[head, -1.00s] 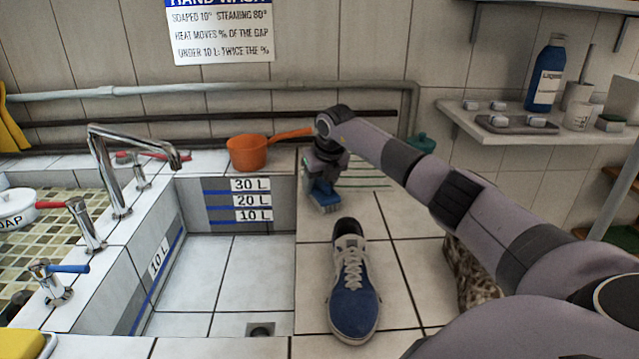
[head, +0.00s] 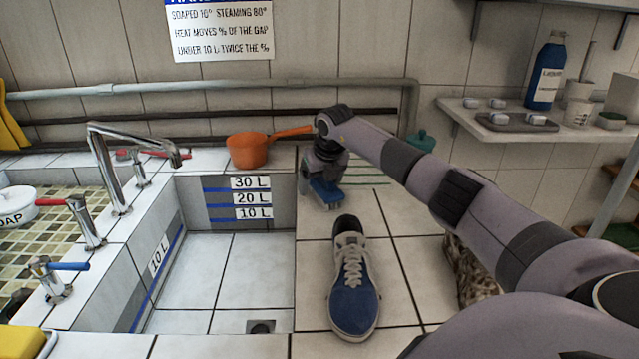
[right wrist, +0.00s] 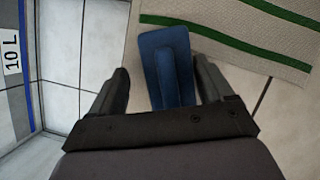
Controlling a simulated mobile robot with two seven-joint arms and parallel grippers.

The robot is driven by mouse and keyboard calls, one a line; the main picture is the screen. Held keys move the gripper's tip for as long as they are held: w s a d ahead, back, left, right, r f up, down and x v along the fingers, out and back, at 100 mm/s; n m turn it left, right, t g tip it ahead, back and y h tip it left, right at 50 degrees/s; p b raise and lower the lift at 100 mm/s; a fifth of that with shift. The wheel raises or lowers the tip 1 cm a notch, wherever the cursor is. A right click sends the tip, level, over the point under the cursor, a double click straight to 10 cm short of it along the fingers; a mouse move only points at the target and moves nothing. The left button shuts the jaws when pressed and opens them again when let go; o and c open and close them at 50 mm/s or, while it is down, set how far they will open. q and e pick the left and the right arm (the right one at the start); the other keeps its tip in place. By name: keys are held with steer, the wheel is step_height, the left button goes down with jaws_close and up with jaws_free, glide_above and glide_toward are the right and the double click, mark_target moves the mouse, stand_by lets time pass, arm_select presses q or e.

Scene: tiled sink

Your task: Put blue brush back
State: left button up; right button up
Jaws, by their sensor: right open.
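The blue brush (head: 327,193) is at the far end of the tiled counter, just right of the basin, beside the blue and white shoe (head: 354,285). In the right wrist view the brush (right wrist: 167,65) lies between my fingers, its far end overlapping the edge of a green-striped cloth (right wrist: 235,30). My right gripper (right wrist: 165,88) is open, with a finger on each side of the brush and visible gaps. In the head view my right gripper (head: 324,180) is above the brush and partly hides it. My left gripper is not in view.
The basin (head: 225,270) with level marks lies to the left. An orange pot (head: 248,150) stands behind it. A wall shelf (head: 500,128) at right holds a blue bottle (head: 546,75), a soap tray (head: 517,123) and a cup (head: 577,114). A furry speckled thing is partly behind my arm.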

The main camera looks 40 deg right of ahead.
mark_target(328, 193)
steer(key=v, duration=1.2)
steer(key=shift+r, duration=0.35)
